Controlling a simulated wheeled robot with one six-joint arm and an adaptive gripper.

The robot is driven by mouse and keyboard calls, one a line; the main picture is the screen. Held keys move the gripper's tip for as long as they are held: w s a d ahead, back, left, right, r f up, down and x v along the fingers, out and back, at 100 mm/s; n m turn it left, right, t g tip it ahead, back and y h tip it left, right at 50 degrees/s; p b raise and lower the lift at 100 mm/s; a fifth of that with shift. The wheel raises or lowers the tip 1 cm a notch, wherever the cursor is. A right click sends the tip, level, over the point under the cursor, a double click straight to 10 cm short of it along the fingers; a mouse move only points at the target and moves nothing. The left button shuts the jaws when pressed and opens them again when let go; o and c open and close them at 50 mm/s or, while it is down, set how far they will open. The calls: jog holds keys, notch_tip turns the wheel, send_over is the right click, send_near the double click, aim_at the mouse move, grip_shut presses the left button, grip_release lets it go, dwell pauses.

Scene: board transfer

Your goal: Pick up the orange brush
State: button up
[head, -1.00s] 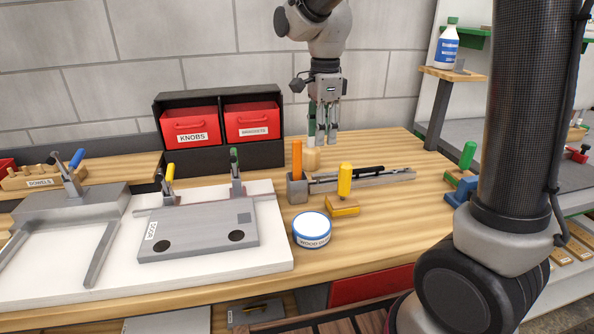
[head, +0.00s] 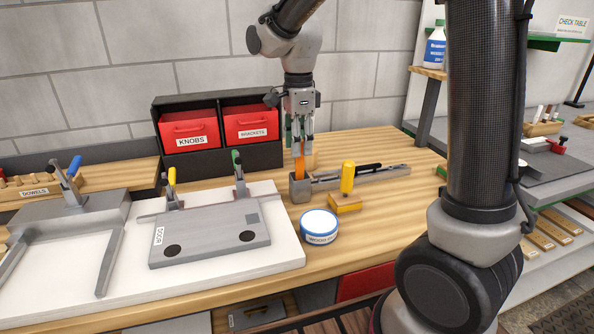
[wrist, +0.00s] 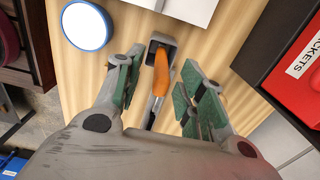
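The orange brush (head: 299,168) stands handle up in a small grey holder (head: 300,190) on the wooden bench; its lower end is hidden inside the holder. My gripper (head: 300,150) points down directly above it, with the top of the handle between or just under the fingers. In the wrist view the orange handle (wrist: 162,78) shows between the two green-padded fingers of my gripper (wrist: 162,66), with gaps on both sides. The fingers are open and do not appear to touch the handle. The grey holder (wrist: 165,38) shows beyond the handle.
A round white-topped tin (head: 319,225) is in front. A grey door panel (head: 208,235) lies left. Red bins (head: 190,130) stand behind. The bench's right part is fairly clear.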

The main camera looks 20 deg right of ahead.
aim_at(300, 161)
jog(key=f, duration=0.5)
jog(key=shift+w+d+f, duration=0.15)
jog(key=shift+d+f, duration=0.1)
jog(key=shift+f, duration=0.1)
jog(key=shift+c, duration=0.4)
grip_shut()
